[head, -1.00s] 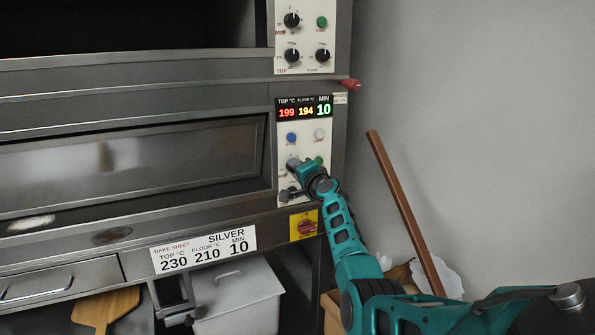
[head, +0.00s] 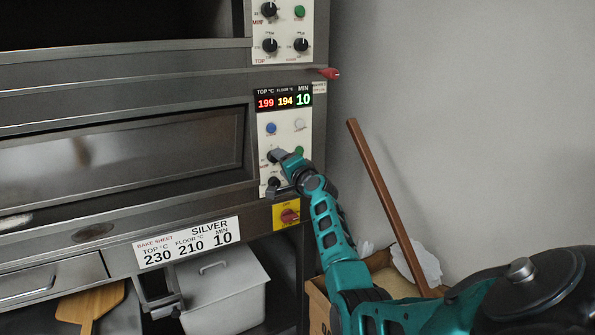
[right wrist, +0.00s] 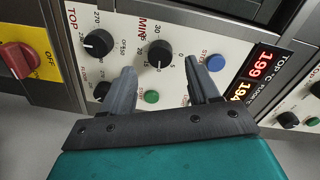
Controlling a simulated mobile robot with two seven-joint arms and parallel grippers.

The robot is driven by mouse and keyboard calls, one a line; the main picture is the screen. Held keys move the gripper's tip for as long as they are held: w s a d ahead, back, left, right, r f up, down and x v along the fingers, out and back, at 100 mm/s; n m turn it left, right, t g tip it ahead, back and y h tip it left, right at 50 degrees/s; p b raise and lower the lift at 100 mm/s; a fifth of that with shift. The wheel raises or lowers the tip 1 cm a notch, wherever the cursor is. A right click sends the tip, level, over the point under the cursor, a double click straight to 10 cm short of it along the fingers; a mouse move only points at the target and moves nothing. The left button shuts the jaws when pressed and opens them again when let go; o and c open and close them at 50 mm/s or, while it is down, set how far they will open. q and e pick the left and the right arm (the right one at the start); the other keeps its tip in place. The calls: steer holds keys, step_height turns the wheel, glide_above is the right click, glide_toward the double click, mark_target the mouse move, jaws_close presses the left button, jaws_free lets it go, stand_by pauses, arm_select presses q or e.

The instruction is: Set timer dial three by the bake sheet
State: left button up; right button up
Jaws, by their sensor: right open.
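The lower oven's control panel (head: 302,170) carries a display (head: 283,100) reading 199, 194 and 10. The bake sheet (head: 187,243) under the oven door reads SILVER, top 230, floor 210, min 10. The black MIN timer dial (right wrist: 159,54) shows clearly in the right wrist view, with its number scale around it. My right gripper (right wrist: 160,82) is open, its two fingers apart just short of that dial and to either side of it. In the head view my right gripper (head: 276,171) covers much of the lower dials. My left gripper is not in view.
A black TOP dial (right wrist: 98,43), a green button (right wrist: 151,97) and a blue button (right wrist: 215,62) sit close around the fingers. A red switch on a yellow plate (head: 286,215) is below the panel. A brown pole (head: 385,200) leans on the wall at right.

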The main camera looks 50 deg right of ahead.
steer(key=p+v, duration=0.1)
steer(key=v, duration=0.8)
steer(key=shift+s, duration=0.3)
